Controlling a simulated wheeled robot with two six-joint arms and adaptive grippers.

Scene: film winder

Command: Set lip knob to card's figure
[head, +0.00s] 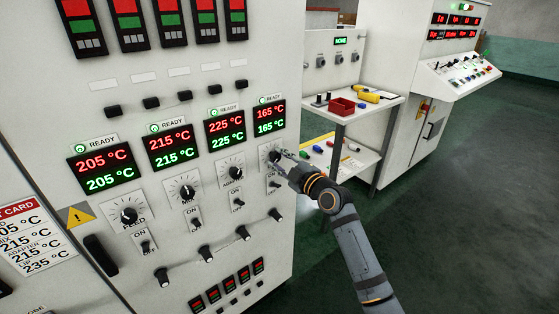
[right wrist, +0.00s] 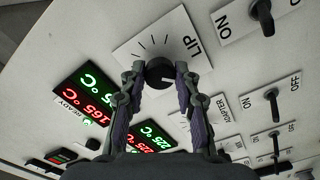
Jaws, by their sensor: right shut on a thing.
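The lip knob (head: 275,156) is a black dial on a white scale plate, the rightmost of the dials on the white cabinet. My right gripper (head: 285,159) is at it. In the right wrist view the two fingers (right wrist: 160,79) are shut on the lip knob (right wrist: 159,70), one on each side, beside the LIP label. The display above it (head: 268,115) reads 165 °C in red and 165 °C in green. The setting card (head: 34,238) at the left edge is partly cut off; its bottom line, LIP, reads 235 °C. My left gripper is not in view.
The feed (head: 129,215), mix (head: 187,192) and adapter (head: 236,172) dials sit to the left, under displays of 205, 215 and 225 °C. A lip ON/OFF switch (head: 273,184) is just below the knob. A shelf cart (head: 352,112) with tools stands right of the cabinet.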

